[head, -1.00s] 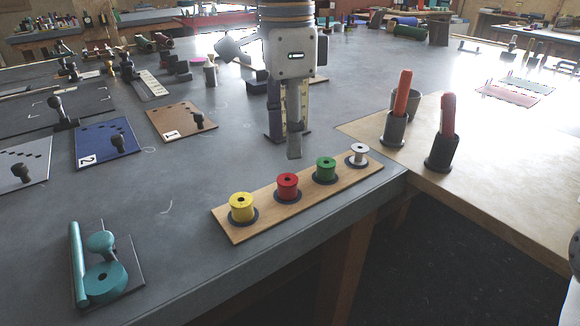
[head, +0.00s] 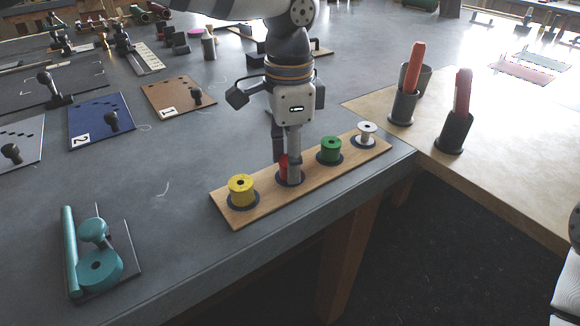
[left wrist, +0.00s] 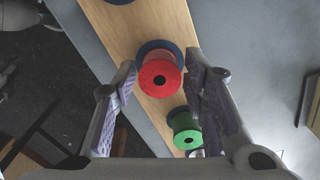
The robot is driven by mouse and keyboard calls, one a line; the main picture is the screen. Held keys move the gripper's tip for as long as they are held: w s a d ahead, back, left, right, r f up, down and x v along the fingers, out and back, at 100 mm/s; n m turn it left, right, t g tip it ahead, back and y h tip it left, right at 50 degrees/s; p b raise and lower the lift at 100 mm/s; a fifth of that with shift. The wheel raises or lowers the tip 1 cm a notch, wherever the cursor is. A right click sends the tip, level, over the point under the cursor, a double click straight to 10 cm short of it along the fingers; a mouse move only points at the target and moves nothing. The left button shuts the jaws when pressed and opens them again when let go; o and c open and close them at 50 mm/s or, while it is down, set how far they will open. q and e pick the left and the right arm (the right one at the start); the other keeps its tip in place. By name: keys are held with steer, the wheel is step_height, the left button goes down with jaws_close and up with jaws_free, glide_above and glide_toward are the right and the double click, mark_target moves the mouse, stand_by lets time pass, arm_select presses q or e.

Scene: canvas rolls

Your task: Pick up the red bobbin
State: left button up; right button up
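The red bobbin (head: 283,167) stands on a dark round base on the wooden strip (head: 262,197), between the yellow bobbin (head: 241,189) and the green bobbin (head: 329,149). In the head view it is mostly hidden behind a finger of my left gripper (head: 286,170). In the left wrist view the red bobbin (left wrist: 159,79) shows its top with a dark centre hole, lying between the two open fingers (left wrist: 160,95) with gaps on both sides. The green bobbin (left wrist: 184,128) is near the right finger there. My right gripper is not seen.
A white bobbin (head: 366,133) stands at the strip's far right end. A teal tool set (head: 100,262) sits at the front left. Two dark holders with red-handled items (head: 404,100) stand on the light wooden table.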

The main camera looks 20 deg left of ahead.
arm_select(q)
steer(key=c, duration=0.7)
